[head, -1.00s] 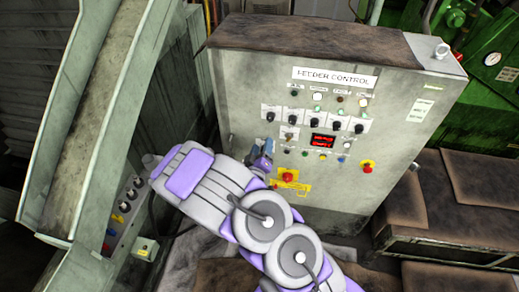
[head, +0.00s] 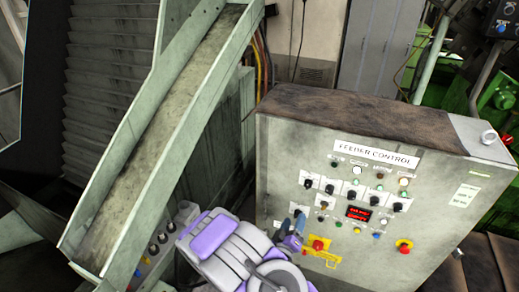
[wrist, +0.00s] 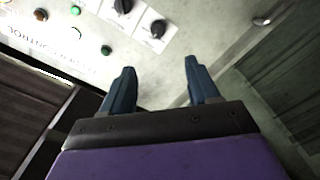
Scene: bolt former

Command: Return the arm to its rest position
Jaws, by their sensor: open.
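My gripper (head: 297,222) is in front of the left side of the grey feeder control panel (head: 285,150) in the head view, near its lower knobs. In the wrist view its two blue fingers (wrist: 160,88) are spread apart with nothing between them. Beyond the fingertips are the panel face, two black knobs on white plates, and several small buttons. My purple and grey arm comes up from the bottom of the head view. I cannot tell the exact gap between fingertips and panel.
A sloping green chute (head: 165,135) stands on the left, with a small side control box (head: 160,248) below it. A red emergency button on a yellow plate (head: 319,246) is just right of my gripper. Another red button (head: 404,246) is at the panel's lower right.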

